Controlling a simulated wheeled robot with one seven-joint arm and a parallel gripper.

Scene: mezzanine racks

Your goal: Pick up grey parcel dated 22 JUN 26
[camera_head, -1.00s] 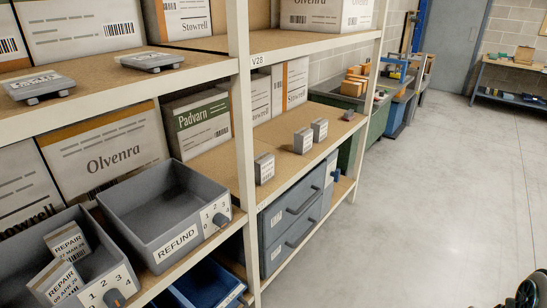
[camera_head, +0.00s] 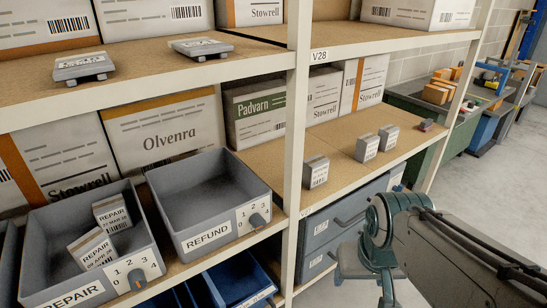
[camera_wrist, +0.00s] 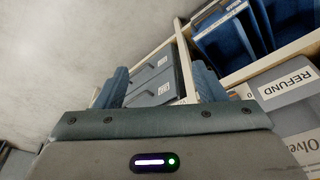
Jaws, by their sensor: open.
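Three small grey parcels with white labels stand on the middle shelf in the head view: a near one (camera_head: 315,171), a middle one (camera_head: 367,147) and a far one (camera_head: 388,137). Their dates are too small to read, so I cannot tell which says 22 JUN 26. Two more parcels, the upper one (camera_head: 112,214) and the lower one (camera_head: 91,248), lie tilted in the REPAIR bin and seem to carry other dates. My gripper shows in the wrist view (camera_wrist: 160,82), its blue fingers apart with nothing between them. In the head view my arm is at lower right, beside the shelf.
The grey REPAIR bin (camera_head: 139,248) and empty REFUND bin (camera_head: 181,237) share the shelf left of the white upright (camera_head: 296,120). Two flat grey items lie above. Blue drawers (camera_head: 322,232) sit below the parcels.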

